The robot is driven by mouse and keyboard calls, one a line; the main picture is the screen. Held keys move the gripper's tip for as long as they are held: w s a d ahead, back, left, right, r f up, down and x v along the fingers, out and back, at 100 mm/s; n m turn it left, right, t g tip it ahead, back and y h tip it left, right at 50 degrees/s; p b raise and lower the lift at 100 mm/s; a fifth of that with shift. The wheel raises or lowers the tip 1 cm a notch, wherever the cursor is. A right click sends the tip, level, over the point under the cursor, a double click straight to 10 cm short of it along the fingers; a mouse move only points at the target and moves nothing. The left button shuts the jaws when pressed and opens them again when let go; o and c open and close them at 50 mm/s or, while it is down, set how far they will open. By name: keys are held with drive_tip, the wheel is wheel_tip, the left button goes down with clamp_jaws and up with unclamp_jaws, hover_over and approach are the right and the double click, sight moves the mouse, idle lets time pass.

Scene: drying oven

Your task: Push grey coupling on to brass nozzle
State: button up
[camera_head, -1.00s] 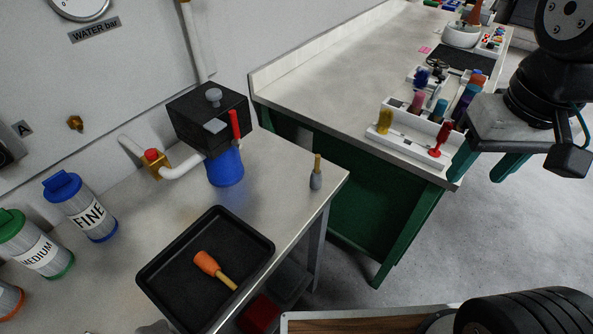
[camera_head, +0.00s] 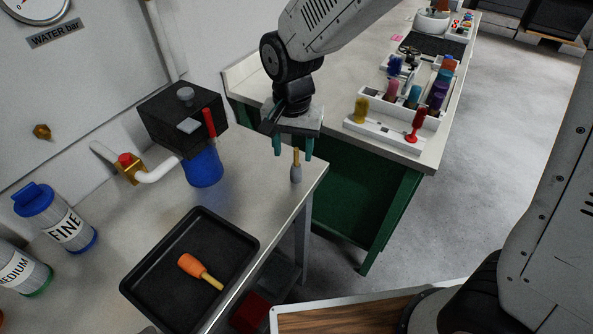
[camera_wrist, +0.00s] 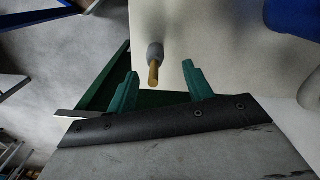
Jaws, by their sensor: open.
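The grey coupling (camera_head: 296,174) stands upright near the right corner of the bench, its tan stem pointing up. In the wrist view the grey coupling (camera_wrist: 155,50) shows just beyond the fingertips, with its stem between them in the picture. My gripper (camera_head: 292,148) is open, teal fingers pointing down, above the coupling. In the wrist view my gripper (camera_wrist: 160,73) is empty, its fingers apart on both sides of the stem; I see no contact. The brass nozzle (camera_head: 41,131) sticks out of the wall panel at the left, below the WATER bar label.
A black tray (camera_head: 136,287) holds an orange piece (camera_head: 190,264) with a tan stem. A black box (camera_head: 158,120), blue cylinder (camera_head: 203,169) and white pipe (camera_head: 160,173) stand behind. Blue-lidded FINE bottle (camera_head: 68,230) is at left. The bench is clear around the coupling.

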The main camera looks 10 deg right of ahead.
sight(296, 166)
drive_tip(key=f, duration=0.6)
drive_tip(key=shift+s+d+f, duration=0.1)
drive_tip(key=shift+s+d, duration=0.2)
drive_tip(key=c, duration=1.1)
